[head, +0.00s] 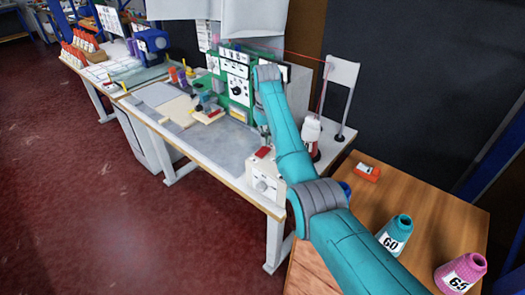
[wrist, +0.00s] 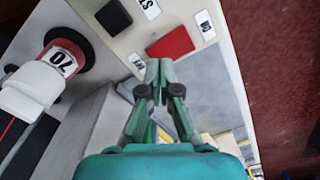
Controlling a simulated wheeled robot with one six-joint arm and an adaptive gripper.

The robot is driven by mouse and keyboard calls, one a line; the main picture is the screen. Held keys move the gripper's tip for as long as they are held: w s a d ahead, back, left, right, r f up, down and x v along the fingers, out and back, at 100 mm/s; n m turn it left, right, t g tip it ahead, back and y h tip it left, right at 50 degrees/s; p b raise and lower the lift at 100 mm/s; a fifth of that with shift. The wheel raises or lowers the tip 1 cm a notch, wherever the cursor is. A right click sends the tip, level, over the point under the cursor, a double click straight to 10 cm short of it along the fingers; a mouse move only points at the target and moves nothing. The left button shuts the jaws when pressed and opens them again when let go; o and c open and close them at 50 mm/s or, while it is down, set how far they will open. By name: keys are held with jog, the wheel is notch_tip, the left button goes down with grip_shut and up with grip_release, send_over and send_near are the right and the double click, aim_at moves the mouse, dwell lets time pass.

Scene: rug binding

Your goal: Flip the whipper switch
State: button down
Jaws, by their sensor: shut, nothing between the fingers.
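A cream control box (head: 265,182) stands at the near end of the sewing table, with a red switch (head: 263,152) on its top. The label words are cut off or too small, so I cannot tell which one is the whipper switch. My gripper (wrist: 158,66) is shut and empty, its tips appearing just below the red switch; contact is unclear.
A green machine (head: 236,75) and thread stand (head: 341,85) are behind. Teal (head: 396,232) and pink (head: 461,272) cones stand on the wooden table (head: 440,215). Red floor is clear at left.

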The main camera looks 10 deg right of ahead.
aim_at(265, 149)
jog(key=shift+f, duration=1.2)
dwell(0.7)
jog(key=shift+r, duration=3.55)
jog(key=shift+s, duration=0.1)
